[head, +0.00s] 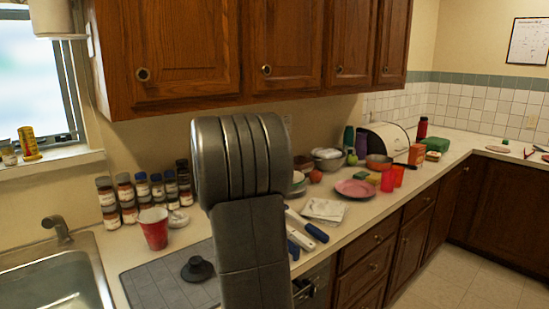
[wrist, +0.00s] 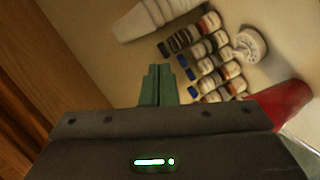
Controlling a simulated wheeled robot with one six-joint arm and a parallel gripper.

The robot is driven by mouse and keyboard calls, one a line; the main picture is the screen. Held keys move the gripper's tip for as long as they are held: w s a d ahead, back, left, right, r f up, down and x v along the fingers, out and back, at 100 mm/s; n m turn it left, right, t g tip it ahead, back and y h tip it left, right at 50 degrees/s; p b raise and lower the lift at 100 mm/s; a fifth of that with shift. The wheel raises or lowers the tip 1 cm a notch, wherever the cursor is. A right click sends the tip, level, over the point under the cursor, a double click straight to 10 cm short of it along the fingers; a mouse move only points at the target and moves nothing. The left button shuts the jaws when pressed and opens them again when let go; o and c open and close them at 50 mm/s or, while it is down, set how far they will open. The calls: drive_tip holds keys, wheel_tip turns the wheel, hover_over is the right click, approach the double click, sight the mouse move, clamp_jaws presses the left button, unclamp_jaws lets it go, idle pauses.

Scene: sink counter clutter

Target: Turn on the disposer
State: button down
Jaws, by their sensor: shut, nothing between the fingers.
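My gripper (wrist: 160,84) shows in the wrist view with its greenish fingers together and empty, above the counter and the spice jars (wrist: 200,50). In the head view my grey arm stands in the middle and hides the gripper and part of the wall. The disposer itself is not visible.
A red cup (head: 154,229) stands before stacked spice jars (head: 130,196). A black round object (head: 197,269) lies on a grey mat (head: 150,285). Wooden cabinets (head: 200,60) overhang the counter. Dishes, including a pink plate (head: 355,189), clutter the right.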

drive_tip(key=w+a+r+n+g+y+b, duration=0.1)
drive_tip(key=a+n+y, duration=0.6)
drive_tip(key=a, duration=1)
drive_tip(key=shift+w+a+n+y+b, duration=0.25)
drive_tip(key=shift+w+n+b, duration=0.35)
drive_tip(key=shift+n+b, duration=0.3)
drive_tip(key=shift+w+d, duration=0.1)
drive_tip(key=shift+d, duration=0.05)
